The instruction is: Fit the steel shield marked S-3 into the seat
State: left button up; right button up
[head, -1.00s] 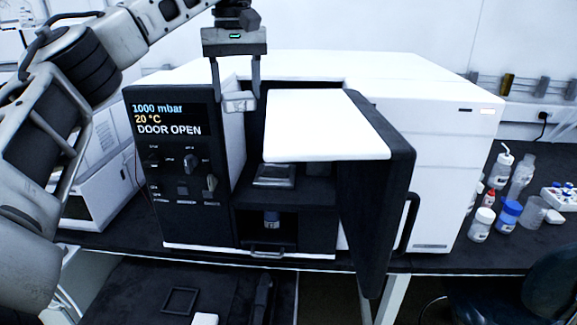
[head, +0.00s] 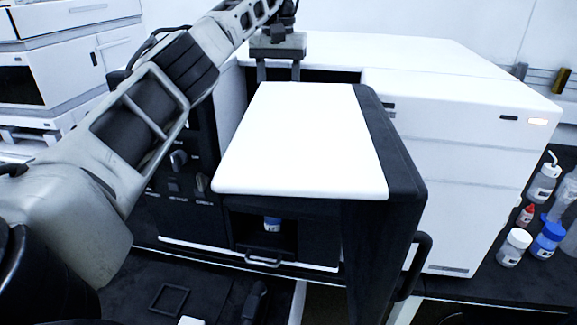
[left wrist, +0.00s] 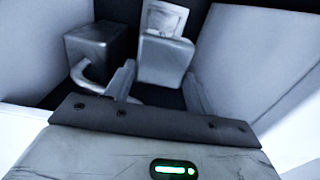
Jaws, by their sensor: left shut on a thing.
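My left gripper (head: 279,70) reaches down into the instrument behind its open door; the door's white top hides the fingertips in the head view. In the left wrist view the gripper (left wrist: 160,75) is shut on a steel block, the shield (left wrist: 166,58), held between its fingers. Its S-3 mark is not readable. A light square plate (left wrist: 168,18) shows just beyond the shield; I cannot tell whether they touch or whether it is the seat. A separate steel box with a curved pipe (left wrist: 90,48) is to the left. My right gripper is not in view.
The open door (head: 385,215) with its white top (head: 300,140) stands out in front of the chamber. A blue-capped vial (head: 271,224) sits in the lower bay. Bottles (head: 513,247) stand at the right. A square black frame (head: 170,299) lies on the lower surface.

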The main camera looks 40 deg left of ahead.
pick_arm(q)
jog(key=f, duration=1.3)
jog(key=shift+s+b, duration=0.2)
jog(key=shift+b, duration=0.1)
jog(key=shift+w+f+p, duration=0.1)
jog(key=shift+f+p, duration=0.25)
jog(key=shift+f, duration=2.1)
jog(key=shift+f, duration=0.15)
jog(key=o, duration=1.1)
notch_tip(320, 180, up, 12)
jog(key=shift+r+b, duration=0.15)
jog(key=shift+b, duration=0.4)
